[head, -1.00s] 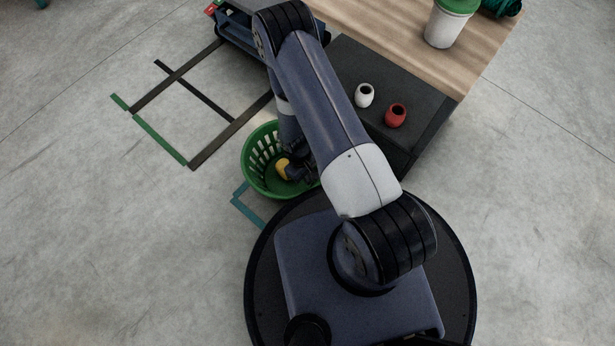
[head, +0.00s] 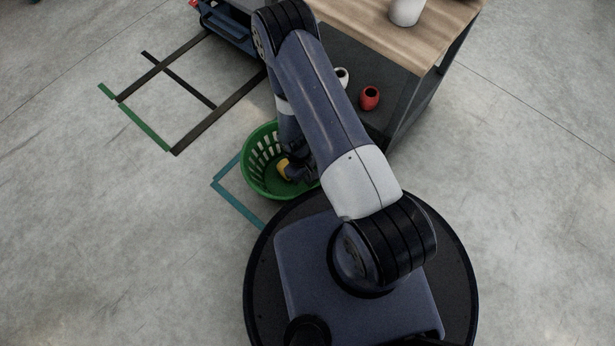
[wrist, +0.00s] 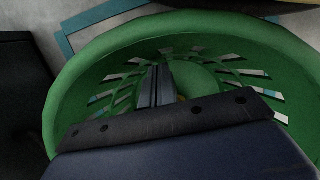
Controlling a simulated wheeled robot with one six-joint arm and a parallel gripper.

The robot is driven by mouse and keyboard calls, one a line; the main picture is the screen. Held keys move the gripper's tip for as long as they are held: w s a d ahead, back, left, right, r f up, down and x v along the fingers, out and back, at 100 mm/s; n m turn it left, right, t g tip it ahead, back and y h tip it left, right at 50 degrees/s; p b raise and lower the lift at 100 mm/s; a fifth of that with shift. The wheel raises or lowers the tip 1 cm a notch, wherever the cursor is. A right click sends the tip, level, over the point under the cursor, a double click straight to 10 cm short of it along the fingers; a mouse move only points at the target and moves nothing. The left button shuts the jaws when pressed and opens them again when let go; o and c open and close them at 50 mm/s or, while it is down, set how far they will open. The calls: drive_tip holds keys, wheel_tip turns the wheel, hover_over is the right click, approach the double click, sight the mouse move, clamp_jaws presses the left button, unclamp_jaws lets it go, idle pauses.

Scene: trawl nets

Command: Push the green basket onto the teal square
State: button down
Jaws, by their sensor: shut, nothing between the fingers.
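The green basket (head: 250,178) stands upright on the floor by my base, partly hidden under my arm. My gripper (head: 291,172) reaches down inside it, shut, with its tips partly hidden. In the wrist view the shut fingers (wrist: 156,84) point into the basket (wrist: 85,70), whose rim surrounds them. The teal square (head: 226,192) is a tape outline; its left corner shows left of the basket. The basket overlaps its upper right part, and my base and the basket hide the rest. Teal tape also shows beyond the rim in the wrist view (wrist: 95,17).
A yellow patch (head: 283,168) shows by my gripper in the basket. A bench (head: 405,85) with a white jar (head: 342,78) and a red jar (head: 370,97) stands close on the right. Black and green floor tape (head: 145,127) lies at upper left. Floor on the left is clear.

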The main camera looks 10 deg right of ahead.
drive_tip(key=p+v, duration=0.4)
drive_tip(key=v, duration=0.6)
drive_tip(key=shift+r+p, duration=0.35)
drive_tip(key=shift+w+a, duration=0.1)
drive_tip(key=b+x, duration=0.5)
drive_tip(key=x, duration=0.6)
drive_tip(key=shift+w+r, duration=0.1)
drive_tip(key=shift+w+a, duration=0.25)
drive_tip(key=shift+w, duration=0.05)
drive_tip(key=shift+r, duration=0.1)
